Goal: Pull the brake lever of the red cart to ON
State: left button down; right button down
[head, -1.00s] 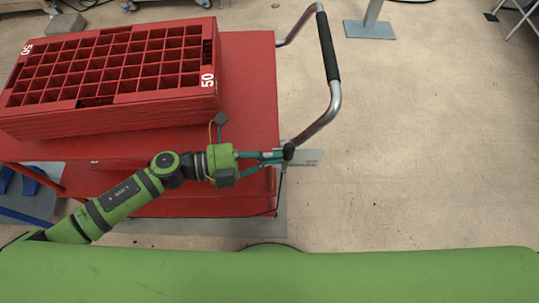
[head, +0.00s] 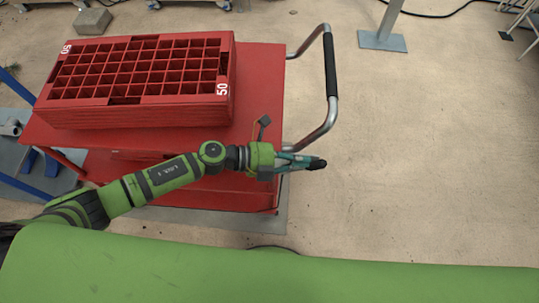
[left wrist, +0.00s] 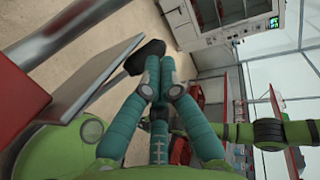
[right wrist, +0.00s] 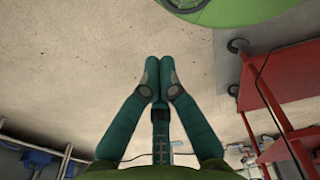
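The red cart (head: 262,75) stands at the left of the head view. My left gripper (head: 312,163) is beyond the cart's near right corner, below the foot of the handlebar. Its fingers are shut together. The brake lever's black knob (head: 318,164) is at its fingertips and leans out to the right. It also shows just past the fingertips in the left wrist view (left wrist: 144,57), apparently touching them. My right gripper (right wrist: 159,62) is shut and empty above bare floor in the right wrist view.
A red crate of square cells (head: 140,118) sits on the cart. The cart's metal handlebar (head: 331,65) with a black grip rises near my left gripper. A metal post on a base plate (head: 382,41) stands beyond.

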aim_at(314, 166)
pick_arm(q)
jog(key=shift+d+f, duration=0.4)
jog(key=shift+d, duration=0.4)
jog(key=shift+d+f, duration=0.5)
jog(key=shift+d, duration=0.2)
jog(key=shift+d+f+b, duration=0.35)
jog(key=shift+b, duration=0.05)
jog(key=shift+d, duration=0.1)
pick_arm(e)
jog(key=shift+a+f, duration=0.4)
jog(key=shift+a, duration=0.05)
pick_arm(q)
jog(key=shift+f, duration=0.1)
pick_arm(e)
jog(key=shift+d, duration=0.15)
jog(key=shift+d, duration=0.1)
